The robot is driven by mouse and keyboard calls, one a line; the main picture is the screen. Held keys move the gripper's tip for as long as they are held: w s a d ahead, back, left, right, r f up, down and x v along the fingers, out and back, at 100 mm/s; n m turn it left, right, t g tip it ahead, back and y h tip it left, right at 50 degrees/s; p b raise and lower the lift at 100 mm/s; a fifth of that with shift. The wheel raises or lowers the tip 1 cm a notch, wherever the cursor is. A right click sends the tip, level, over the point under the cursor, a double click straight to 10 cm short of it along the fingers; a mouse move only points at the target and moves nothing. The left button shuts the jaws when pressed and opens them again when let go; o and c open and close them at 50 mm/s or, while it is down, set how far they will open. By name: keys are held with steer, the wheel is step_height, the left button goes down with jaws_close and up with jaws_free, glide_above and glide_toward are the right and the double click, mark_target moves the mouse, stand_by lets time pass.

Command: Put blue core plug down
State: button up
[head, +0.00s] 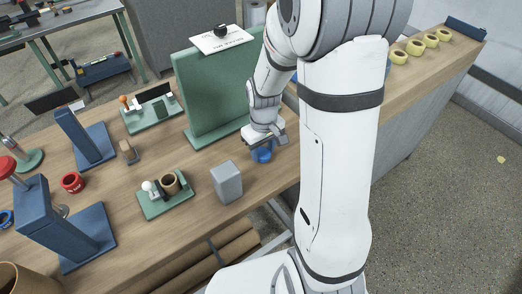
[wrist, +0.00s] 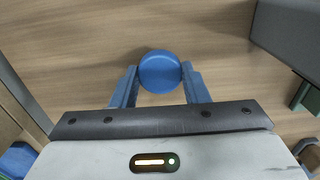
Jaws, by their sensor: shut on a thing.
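The blue core plug (head: 262,155) is a round blue disc at the right part of the wooden workbench, in front of the green upright panel. In the wrist view the blue core plug (wrist: 160,72) sits between the two blue fingertips. My gripper (head: 264,146) points down over the bench and is shut on the plug; the fingers also show in the wrist view (wrist: 160,84). The plug is at or just above the wood; I cannot tell if it touches. Part of it is hidden by my gripper in the head view.
A grey block (head: 227,182) stands left of the plug, close by. The green panel (head: 220,92) rises behind. A green fixture (head: 165,196) with a brown ring and a red ring (head: 72,182) are further left. Yellow rolls (head: 415,46) stand at the far right. Bare wood surrounds the plug.

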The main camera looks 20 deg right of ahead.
steer(key=shift+f, duration=0.4)
steer(key=shift+f, duration=0.15)
steer(key=o, duration=0.9)
steer(key=shift+o, duration=0.2)
